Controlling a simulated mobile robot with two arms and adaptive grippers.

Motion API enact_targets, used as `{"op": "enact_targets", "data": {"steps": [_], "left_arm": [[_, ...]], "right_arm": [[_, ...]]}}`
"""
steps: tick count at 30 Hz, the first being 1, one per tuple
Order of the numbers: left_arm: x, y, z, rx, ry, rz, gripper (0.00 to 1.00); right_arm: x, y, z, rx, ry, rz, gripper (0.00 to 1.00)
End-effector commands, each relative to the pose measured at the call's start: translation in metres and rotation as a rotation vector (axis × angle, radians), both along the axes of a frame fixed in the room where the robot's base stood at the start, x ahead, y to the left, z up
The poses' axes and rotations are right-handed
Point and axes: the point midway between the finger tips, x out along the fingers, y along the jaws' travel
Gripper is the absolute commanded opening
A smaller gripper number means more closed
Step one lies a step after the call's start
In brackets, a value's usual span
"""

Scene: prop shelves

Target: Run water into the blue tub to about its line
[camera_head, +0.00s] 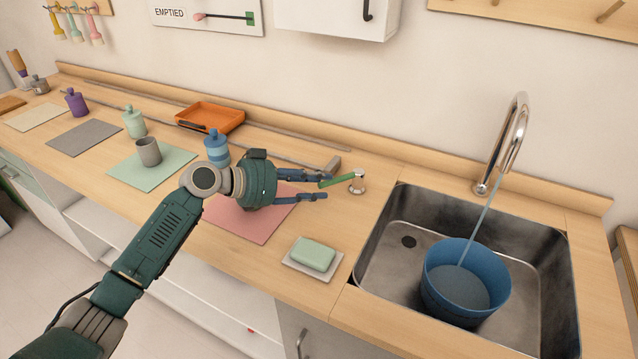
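The blue tub (440,305) stands upright in the steel sink (548,270), right of the drain. A thin stream of water (477,225) falls from the chrome faucet (518,130) into it. Greyish water (461,287) shows inside, below the rim; I cannot make out a fill line. The green tap lever (338,181) sits on a chrome base left of the sink and points left. My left gripper (330,209) is open and empty, its upper finger close to the lever; I cannot tell if they touch. My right gripper is out of view.
Green soap on a dish (288,264) lies in front of my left gripper. A pink mat (238,222) and a blue striped bottle (216,148) are near my arm. A green mat with a grey cup (148,151) and an orange tray (232,119) are farther left.

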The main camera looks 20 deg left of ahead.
Motion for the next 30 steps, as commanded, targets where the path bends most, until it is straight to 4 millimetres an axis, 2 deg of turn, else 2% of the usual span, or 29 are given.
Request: {"op": "enact_targets", "data": {"steps": [9, 15, 21, 28, 30], "left_arm": [[-0.041, 0.046, 0.024, 0.003, 0.001, 0.001, 0.31], [-0.061, 0.067, 0.037, 0.002, 0.000, 0.000, 0.31], [-0.069, 0.075, 0.042, 0.000, -0.001, -0.003, 0.31], [-0.069, 0.075, 0.043, 0.000, -0.001, -0.003, 0.31], [-0.069, 0.075, 0.044, 0.000, -0.002, -0.001, 0.17]], "right_arm": [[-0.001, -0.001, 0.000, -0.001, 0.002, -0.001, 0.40], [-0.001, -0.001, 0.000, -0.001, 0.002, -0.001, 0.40], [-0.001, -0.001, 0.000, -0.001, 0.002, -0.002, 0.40], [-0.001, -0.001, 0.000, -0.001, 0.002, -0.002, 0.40], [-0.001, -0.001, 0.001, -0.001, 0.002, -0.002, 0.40]]}}
